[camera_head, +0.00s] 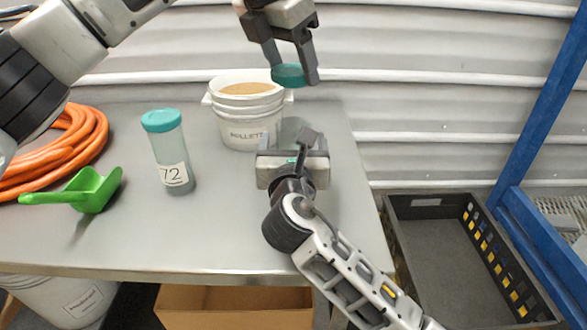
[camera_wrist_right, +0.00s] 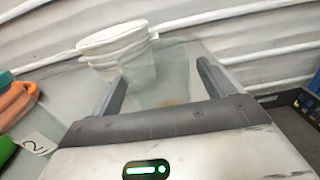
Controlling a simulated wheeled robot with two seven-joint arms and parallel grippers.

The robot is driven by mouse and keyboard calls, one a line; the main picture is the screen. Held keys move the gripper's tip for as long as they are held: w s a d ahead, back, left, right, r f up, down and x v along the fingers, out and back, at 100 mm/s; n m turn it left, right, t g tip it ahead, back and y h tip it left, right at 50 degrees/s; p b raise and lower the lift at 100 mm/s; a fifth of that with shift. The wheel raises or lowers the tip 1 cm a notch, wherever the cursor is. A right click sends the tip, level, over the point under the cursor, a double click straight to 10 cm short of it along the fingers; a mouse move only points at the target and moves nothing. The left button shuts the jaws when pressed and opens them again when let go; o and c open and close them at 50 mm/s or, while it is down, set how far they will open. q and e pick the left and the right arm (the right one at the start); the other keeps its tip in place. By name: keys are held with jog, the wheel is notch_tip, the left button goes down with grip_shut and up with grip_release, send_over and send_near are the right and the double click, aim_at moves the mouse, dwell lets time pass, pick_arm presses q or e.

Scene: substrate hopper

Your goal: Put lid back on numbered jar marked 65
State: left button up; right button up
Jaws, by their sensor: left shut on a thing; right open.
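My left gripper (camera_head: 290,68) is shut on a teal lid (camera_head: 289,75) and holds it in the air above the table's back right part. Below it stands an open, translucent jar (camera_head: 291,128), partly hidden behind my right gripper (camera_head: 289,143). In the right wrist view the jar (camera_wrist_right: 165,78) shows between the two spread fingers of my right gripper (camera_wrist_right: 162,75), which is open. No number can be read on this jar. Another jar (camera_head: 172,150), marked 72, stands to the left with its teal lid on.
A white bucket (camera_head: 248,133) of grainy stuff stands close behind and left of the open jar. A green scoop (camera_head: 88,190) and an orange hose (camera_head: 85,150) lie at the table's left. A dark crate (camera_head: 425,240) is on the floor at right. The table's front is clear.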

jog(key=c, duration=1.5)
pick_arm(q)
jog(key=shift+f, duration=2.5)
pick_arm(e)
jog(key=shift+o, duration=0.2)
pick_arm(q)
jog(key=shift+f, duration=0.1)
jog(key=shift+f, duration=0.8)
jog(key=shift+f, duration=0.6)
pick_arm(e)
grip_shut()
pick_arm(q)
jog(key=m+g, duration=0.1)
jog(key=m, duration=0.3)
jog(key=m+g, duration=0.2)
jog(key=m, duration=0.2)
jog(key=m+g+h, duration=0.1)
jog(key=m, duration=0.4)
jog(key=shift+w+g, duration=0.25)
jog(key=shift+g, duration=0.05)
